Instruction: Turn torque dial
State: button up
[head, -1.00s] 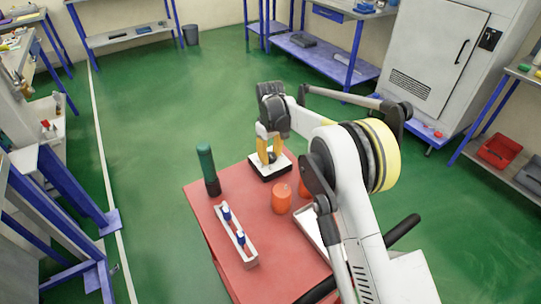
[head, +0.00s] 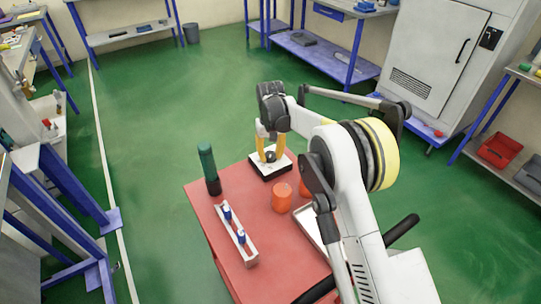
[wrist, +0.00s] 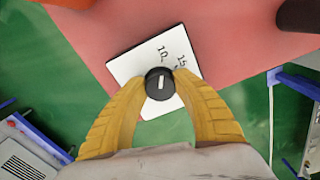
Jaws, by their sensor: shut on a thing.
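The torque dial is a black round knob (wrist: 153,91) with a white pointer mark, on a white plate (wrist: 126,66) printed with "10" and "15". In the wrist view, the pointer runs nearly up and down the picture. My gripper (wrist: 160,78) has its two yellow fingers on either side of the knob, shut on it. In the head view, the dial's plate (head: 284,161), on a black base, lies at the far end of the red table top, and my gripper (head: 270,155) reaches down onto it from above.
On the red table (head: 205,210) stand a green cylinder with a dark base (head: 206,164), an orange cylinder (head: 281,198) and a white rack with blue-topped pieces (head: 249,257). A white tray (head: 308,226) is partly hidden by my arm. Green floor lies open around the table.

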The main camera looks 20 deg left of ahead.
aim_at(270, 155)
jog(key=o, duration=1.2)
notch_tip(270, 155, up, 12)
jog(key=shift+f, duration=0.1)
